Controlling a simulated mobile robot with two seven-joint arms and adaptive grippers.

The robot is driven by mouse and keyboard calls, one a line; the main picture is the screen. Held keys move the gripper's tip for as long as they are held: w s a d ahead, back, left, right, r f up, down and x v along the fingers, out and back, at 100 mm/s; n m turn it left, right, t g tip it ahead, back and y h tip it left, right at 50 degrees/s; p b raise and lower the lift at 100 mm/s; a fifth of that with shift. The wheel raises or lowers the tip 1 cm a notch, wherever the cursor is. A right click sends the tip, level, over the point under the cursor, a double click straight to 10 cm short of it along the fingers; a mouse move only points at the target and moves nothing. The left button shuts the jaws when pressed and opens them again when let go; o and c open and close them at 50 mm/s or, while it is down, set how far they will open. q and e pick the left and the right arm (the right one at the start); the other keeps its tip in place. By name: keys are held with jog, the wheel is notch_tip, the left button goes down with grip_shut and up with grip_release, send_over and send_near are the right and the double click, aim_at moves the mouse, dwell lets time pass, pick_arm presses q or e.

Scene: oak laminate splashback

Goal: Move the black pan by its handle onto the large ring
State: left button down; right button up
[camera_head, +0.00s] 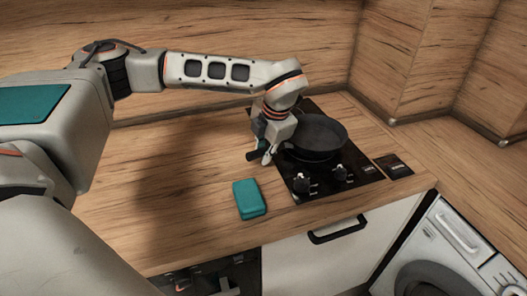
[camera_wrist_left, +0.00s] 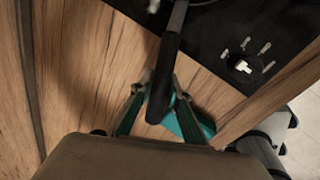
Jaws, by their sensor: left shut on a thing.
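The black pan (camera_head: 320,134) is over the black cooktop, its round body toward the back and its handle pointing left. My left gripper (camera_head: 267,150) is shut on the pan's handle. In the left wrist view the dark handle (camera_wrist_left: 166,72) runs between the fingers of my left gripper (camera_wrist_left: 156,98). The cooktop (camera_head: 338,182) is set into the wooden worktop. The large ring cannot be made out; the pan and my arm cover much of the cooktop. I cannot tell whether the pan touches the cooktop. My right gripper is not in view.
A teal box (camera_head: 249,199) lies on the worktop left of the cooktop's front. Wooden walls close the back and right. The worktop's left part is clear.

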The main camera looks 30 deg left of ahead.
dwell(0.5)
pick_arm(q)
jog(key=shift+f+b, duration=0.3)
jog(key=shift+f, duration=0.1)
dwell(0.3)
jog(key=c, duration=1.8)
grip_release()
jog(key=shift+c, duration=0.2)
jog(key=shift+s+f, duration=0.1)
jog(key=shift+f, duration=0.05)
jog(key=shift+s+a+p, duration=0.2)
jog(key=shift+s+a, duration=0.05)
jog(key=shift+s, duration=0.35)
jog(key=shift+s+a+p, duration=0.15)
jog(key=shift+s+a, duration=0.05)
jog(key=shift+s, duration=0.45)
jog(key=shift+s+a+p, duration=0.2)
jog(key=shift+s+a, duration=0.05)
jog(key=shift+s, duration=0.35)
jog(key=shift+s+a, duration=0.25)
jog(key=shift+s, duration=0.45)
jog(key=shift+s+a, duration=0.25)
jog(key=shift+s, duration=0.45)
